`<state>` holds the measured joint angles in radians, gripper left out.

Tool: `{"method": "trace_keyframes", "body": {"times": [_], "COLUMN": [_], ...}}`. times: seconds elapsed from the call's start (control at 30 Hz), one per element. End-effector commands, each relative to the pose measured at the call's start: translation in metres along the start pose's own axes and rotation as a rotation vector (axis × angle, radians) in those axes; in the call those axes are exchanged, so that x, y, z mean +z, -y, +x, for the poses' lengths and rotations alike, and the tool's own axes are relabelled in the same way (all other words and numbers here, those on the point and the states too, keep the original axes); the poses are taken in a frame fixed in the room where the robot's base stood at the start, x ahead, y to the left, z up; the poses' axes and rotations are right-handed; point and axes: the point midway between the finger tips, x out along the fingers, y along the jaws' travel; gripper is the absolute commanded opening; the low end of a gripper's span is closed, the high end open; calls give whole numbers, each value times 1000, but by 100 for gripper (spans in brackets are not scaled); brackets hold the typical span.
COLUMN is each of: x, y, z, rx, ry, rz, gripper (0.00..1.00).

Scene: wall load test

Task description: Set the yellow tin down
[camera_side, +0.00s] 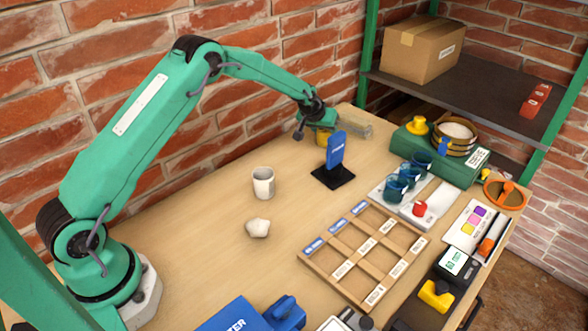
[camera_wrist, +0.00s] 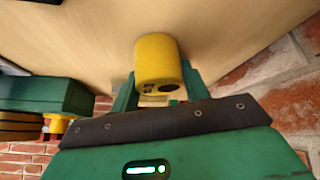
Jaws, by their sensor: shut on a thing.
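The yellow tin (camera_wrist: 158,58) is between the two green fingers of my gripper (camera_wrist: 160,82) in the wrist view. My gripper is shut on it. In the side view my gripper (camera_side: 319,115) is at the back of the table by the brick wall, pointing down. A small part of the yellow tin (camera_side: 323,137) shows under it, partly hidden by the fingers and the blue sign. I cannot tell whether the tin touches the wooden table (camera_side: 205,225).
A blue sign on a black base (camera_side: 333,177) stands just in front of my gripper. A pale block (camera_side: 354,126) lies right beside it. A white cup (camera_side: 263,183), a whitish lump (camera_side: 258,228) and a wooden compartment tray (camera_side: 345,288) are nearer. The table's left-middle is clear.

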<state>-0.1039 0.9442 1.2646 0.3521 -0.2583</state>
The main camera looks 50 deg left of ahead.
Motion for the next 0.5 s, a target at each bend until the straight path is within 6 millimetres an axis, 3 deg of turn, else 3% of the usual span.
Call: {"method": "trace_keyframes", "body": {"times": [0.1, 0.13, 0.23, 0.5], "x": [0, 0, 0, 0], "y": [0, 0, 0, 0], "z": [0, 0, 0, 0], "rx": [0, 0, 0, 0], "ry": [0, 1, 1, 1], "rz": [0, 0, 0, 0], "gripper": [14, 50, 68, 68]}}
